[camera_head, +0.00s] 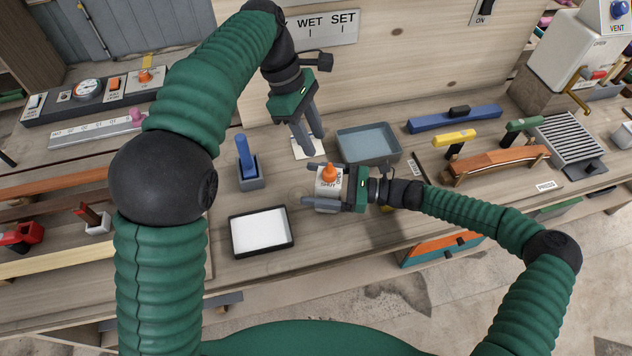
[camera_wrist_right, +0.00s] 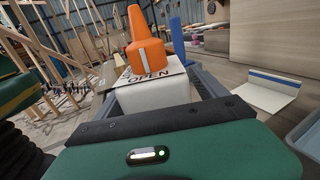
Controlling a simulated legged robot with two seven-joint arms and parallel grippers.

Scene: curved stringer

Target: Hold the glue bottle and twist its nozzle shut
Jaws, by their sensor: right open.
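The glue bottle (camera_head: 325,198) is white and stands upright on the bench, with an orange cone nozzle (camera_head: 330,173) on top. SHUT and OPEN are printed around its top. In the right wrist view the bottle (camera_wrist_right: 155,96) shows OPEN towards the camera, and the white stripe on the nozzle (camera_wrist_right: 146,45) points to that word. My right gripper (camera_head: 313,187) is open, its fingers on either side of the bottle; contact is unclear. My left gripper (camera_head: 311,153) is empty, fingers down and apart, above a white plate behind the bottle.
A white-bottomed black tray (camera_head: 291,234) lies front left of the bottle. A blue-handled tool (camera_head: 245,152) stands in a grey holder to the left. A grey-blue bin (camera_head: 399,154) sits behind right. A blue bar and wooden tools lie farther right.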

